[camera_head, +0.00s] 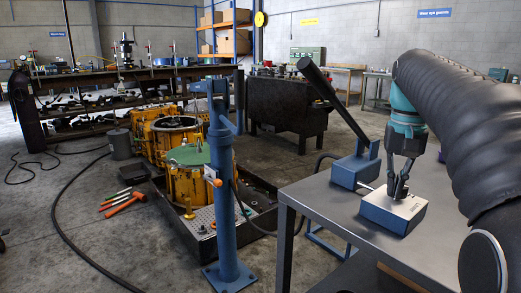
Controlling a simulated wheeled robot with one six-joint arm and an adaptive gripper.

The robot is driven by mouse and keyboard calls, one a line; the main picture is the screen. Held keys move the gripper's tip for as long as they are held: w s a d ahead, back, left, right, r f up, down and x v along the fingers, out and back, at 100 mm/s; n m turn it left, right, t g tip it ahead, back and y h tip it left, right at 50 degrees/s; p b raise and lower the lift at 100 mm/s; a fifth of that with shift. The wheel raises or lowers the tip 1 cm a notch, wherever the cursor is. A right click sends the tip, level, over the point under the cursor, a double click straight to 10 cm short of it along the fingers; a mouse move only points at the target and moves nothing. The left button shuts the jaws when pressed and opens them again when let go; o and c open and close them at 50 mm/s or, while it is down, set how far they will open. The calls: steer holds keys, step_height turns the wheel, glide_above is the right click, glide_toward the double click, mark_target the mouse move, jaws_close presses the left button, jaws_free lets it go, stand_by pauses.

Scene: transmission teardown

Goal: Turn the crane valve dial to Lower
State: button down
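A blue valve box (390,210) with a pale top plate sits on the grey metal table at the right. Small dark lettering shows on the plate's right side, too small to read surely. My gripper (397,192) points down at the plate, with its dark fingertips at or just above the middle of it. The fingers hide the dial, so its setting does not show. I cannot tell whether the fingers touch or grip it. The blue crane post (222,190) stands on the floor left of the table.
A blue hand pump (353,172) with a long black lever (333,102) stands beside the valve box. The grey table (325,205) has bare room in front. A yellow transmission housing (187,180) sits behind the post. Orange-handled tools (122,203) and a black hose lie on the floor.

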steer(key=shift+a, duration=0.2)
stand_by(0.5)
steer(key=shift+s+a, duration=0.1)
steer(key=shift+s, duration=0.05)
step_height(320, 180, up, 6)
steer(key=shift+f, duration=0.1)
stand_by(0.4)
